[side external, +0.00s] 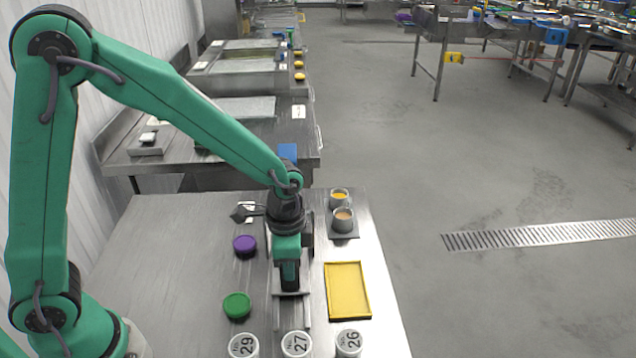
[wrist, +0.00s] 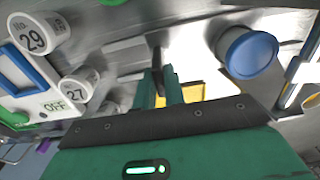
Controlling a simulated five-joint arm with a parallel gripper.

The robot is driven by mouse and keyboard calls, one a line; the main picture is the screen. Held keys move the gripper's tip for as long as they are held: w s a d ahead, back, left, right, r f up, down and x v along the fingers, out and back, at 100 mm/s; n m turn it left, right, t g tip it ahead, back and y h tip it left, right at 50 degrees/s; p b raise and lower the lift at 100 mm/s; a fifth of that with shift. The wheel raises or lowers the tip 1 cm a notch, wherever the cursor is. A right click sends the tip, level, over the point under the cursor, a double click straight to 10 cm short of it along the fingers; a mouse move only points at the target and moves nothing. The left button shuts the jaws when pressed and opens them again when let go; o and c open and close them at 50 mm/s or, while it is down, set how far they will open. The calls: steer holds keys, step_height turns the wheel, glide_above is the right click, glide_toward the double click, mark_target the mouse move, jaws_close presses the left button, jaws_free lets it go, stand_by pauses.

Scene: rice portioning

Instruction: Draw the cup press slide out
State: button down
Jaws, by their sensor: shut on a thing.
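In the side external view my gripper (side external: 290,288) points down over the metal table, among narrow grey metal rails (side external: 306,312) that I take to be part of the cup press. The arm hides much of this metalwork. In the wrist view the two green fingers of my gripper (wrist: 161,90) are close together, shut on a narrow dark piece (wrist: 157,62), which looks like the handle of the cup press slide. How far the slide is out cannot be told.
A yellow tray (side external: 329,290) lies right of my gripper. Two cups (side external: 343,220) stand behind it. White tubs numbered 29 (side external: 243,346), 27 (side external: 296,345) and 26 (side external: 349,343) line the front. Green (side external: 237,306) and purple (side external: 244,245) lidded pots stand left.

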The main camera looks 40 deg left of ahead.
steer(key=s+d, duration=0.5)
steer(key=shift+d, duration=0.2)
steer(key=shift+s, duration=0.1)
steer(key=c, duration=1.5)
jaws_free()
steer(key=shift+a+r, duration=0.1)
steer(key=shift+r, duration=3.85)
